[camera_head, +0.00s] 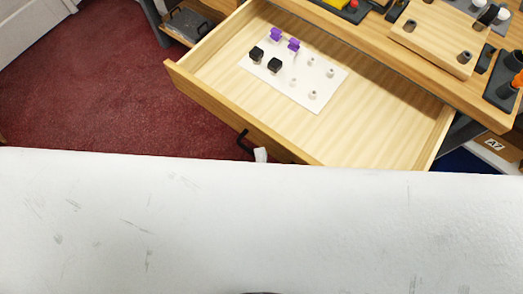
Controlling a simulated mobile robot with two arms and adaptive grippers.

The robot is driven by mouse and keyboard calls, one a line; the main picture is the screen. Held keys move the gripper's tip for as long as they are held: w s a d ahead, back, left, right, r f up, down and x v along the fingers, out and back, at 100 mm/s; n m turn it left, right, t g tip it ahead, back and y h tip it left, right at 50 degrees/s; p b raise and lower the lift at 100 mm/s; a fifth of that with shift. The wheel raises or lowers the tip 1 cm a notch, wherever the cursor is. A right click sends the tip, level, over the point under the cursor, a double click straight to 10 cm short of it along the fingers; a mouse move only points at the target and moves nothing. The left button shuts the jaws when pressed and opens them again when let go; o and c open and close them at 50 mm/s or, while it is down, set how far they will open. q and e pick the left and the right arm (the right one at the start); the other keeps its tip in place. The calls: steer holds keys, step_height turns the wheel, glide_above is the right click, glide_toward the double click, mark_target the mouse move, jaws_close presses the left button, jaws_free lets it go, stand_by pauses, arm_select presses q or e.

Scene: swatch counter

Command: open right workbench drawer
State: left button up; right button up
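The wooden drawer (390,136) under the workbench top (440,88) is pulled well out. Its pale interior shows. A black handle (244,142) shows on its front, partly cut off by the white surface in the foreground. A small white piece (261,155) beside the handle seems to be a bit of my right gripper. Its fingers are mostly hidden, so I cannot tell whether it is open or shut, or touching the handle. My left gripper is not in view.
A white board (316,98) with black and purple knobs lies in the drawer. A wooden block with holes (435,42) stands on the bench. A scuffed white surface, possibly mine, fills the lower half. Red carpet (100,90) is clear at left.

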steer(key=v, duration=0.7)
steer(key=shift+s, duration=0.2)
